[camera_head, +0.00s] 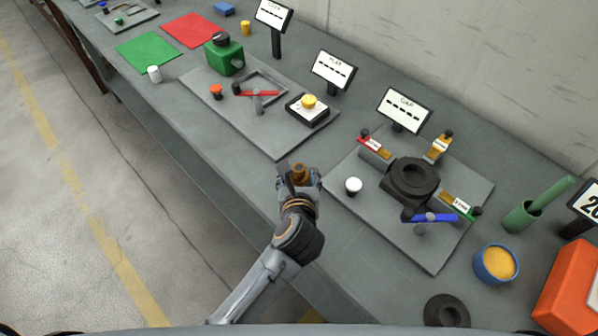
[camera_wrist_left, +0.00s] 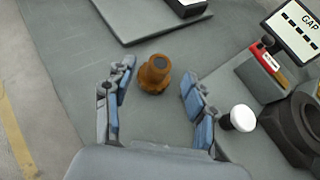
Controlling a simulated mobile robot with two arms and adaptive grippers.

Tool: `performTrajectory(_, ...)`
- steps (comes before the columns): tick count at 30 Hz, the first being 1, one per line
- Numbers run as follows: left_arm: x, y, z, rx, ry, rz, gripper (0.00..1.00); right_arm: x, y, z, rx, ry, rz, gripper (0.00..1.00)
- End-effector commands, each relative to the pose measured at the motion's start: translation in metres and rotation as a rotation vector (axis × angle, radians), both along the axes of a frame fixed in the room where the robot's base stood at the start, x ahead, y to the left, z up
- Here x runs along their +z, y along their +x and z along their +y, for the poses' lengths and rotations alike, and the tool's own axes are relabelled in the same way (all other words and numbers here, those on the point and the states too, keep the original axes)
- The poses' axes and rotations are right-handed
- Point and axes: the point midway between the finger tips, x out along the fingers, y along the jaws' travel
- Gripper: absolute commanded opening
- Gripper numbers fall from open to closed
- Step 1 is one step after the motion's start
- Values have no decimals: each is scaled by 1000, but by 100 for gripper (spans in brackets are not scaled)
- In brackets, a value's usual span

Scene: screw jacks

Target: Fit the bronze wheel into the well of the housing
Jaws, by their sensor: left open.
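The bronze wheel (camera_head: 299,172) is a small brown stepped piece with a narrower round top. It stands on the bench, apart from the grey plates. In the left wrist view the wheel (camera_wrist_left: 154,75) sits between and slightly beyond the fingertips. My left gripper (camera_head: 298,182) is open around its near side, with a gap on both sides in the wrist view (camera_wrist_left: 157,92). A dark round block with a central well, apparently the housing (camera_head: 414,180), stands on the grey plate by the GAP sign. Part of it shows in the wrist view (camera_wrist_left: 296,128). My right gripper is not seen.
A white-topped knob (camera_head: 353,186) stands right of the gripper. Blue (camera_head: 430,217), red and orange-handled parts surround the housing. The PLAY plate (camera_head: 285,145) edges close behind the wheel.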

Motion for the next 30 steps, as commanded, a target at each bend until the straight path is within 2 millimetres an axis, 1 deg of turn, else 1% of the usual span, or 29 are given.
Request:
performTrajectory(6, -10, 24, 0, 1, 5, -2, 56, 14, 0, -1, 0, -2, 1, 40)
performTrajectory(10, -19, 37, 0, 0, 4, -1, 56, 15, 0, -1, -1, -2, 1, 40)
performTrajectory(14, -23, 42, 0, 0, 1, 0, 56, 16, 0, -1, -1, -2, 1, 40)
performTrajectory(20, -24, 42, 0, 0, 0, 0, 56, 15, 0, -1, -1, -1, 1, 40)
performTrajectory(21, -24, 42, 0, 0, 0, 0, 52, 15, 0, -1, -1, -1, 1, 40)
performTrajectory(23, -24, 42, 0, 0, 0, 0, 39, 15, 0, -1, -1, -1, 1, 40)
performTrajectory(24, -24, 42, 0, 0, 0, 0, 31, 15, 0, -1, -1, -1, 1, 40)
performTrajectory(26, -24, 42, 0, 0, 0, 0, 19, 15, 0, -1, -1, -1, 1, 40)
performTrajectory(27, -24, 42, 0, 0, 0, 0, 11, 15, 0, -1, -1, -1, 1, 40)
performTrajectory(28, -24, 42, 0, 0, 0, 0, 5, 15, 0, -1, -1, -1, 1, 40)
performTrajectory(29, -24, 42, 0, 0, 0, 0, 0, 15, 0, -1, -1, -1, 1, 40)
performTrajectory(30, -24, 42, 0, 0, 0, 0, 0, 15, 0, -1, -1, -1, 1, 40)
